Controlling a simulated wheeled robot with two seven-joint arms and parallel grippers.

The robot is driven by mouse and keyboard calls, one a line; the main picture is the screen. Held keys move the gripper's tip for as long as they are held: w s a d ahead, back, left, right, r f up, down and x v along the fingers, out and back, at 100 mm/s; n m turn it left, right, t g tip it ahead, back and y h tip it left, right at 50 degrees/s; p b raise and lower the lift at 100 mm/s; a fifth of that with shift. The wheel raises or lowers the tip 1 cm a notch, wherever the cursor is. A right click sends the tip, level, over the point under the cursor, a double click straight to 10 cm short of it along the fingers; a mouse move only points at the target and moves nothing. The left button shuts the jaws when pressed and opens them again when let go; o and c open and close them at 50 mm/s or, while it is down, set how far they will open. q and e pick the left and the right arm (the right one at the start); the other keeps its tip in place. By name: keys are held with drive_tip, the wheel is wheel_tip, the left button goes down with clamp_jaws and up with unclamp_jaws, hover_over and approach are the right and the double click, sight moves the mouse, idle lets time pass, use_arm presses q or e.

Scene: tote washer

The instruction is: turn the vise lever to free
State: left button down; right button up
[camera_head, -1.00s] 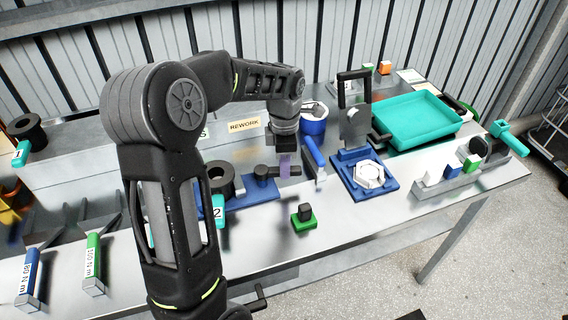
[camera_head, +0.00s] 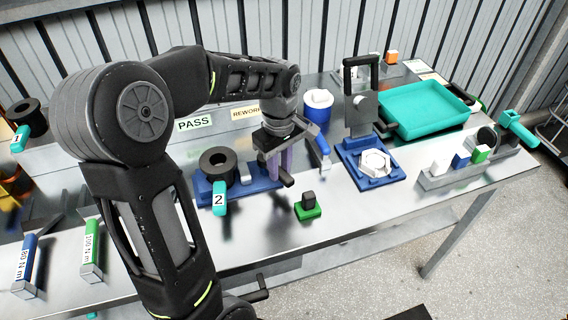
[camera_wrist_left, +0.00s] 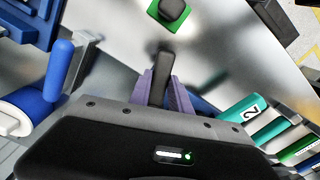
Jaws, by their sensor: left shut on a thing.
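The vise has a blue base (camera_head: 262,186) on the steel bench, with a black ring-shaped part (camera_head: 217,161) and a teal tag "2" (camera_head: 219,199) at its left. Its dark lever (camera_head: 287,181) points toward the front right of the bench. My left gripper (camera_head: 275,165) reaches down over the vise, its purple fingers shut on the lever. In the left wrist view the dark lever (camera_wrist_left: 162,64) sticks out between the purple fingers (camera_wrist_left: 160,90). The lever's pivot is hidden under the gripper. My right gripper is not in view.
A green block with a black knob (camera_head: 308,206) stands close in front of the lever. A blue-handled item (camera_head: 319,146) and a blue fixture with a white hex part (camera_head: 374,165) are to the right. A teal tray (camera_head: 425,110) lies farther back. The bench front is clear.

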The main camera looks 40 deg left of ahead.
use_arm(q)
drive_tip(key=shift+s+a+m, duration=0.25)
drive_tip(key=shift+s+m, duration=0.3)
drive_tip(key=shift+m, duration=0.55)
drive_tip(key=shift+s+a+m, duration=0.25)
drive_tip(key=shift+s+m, duration=0.25)
drive_tip(key=shift+m, duration=0.6)
drive_tip(key=c, duration=1.2)
unclamp_jaws()
drive_tip(key=shift+r, duration=0.1)
wheel_tip(320, 180, up, 8)
drive_tip(key=shift+b, duration=0.45)
drive_tip(key=shift+f, duration=0.2)
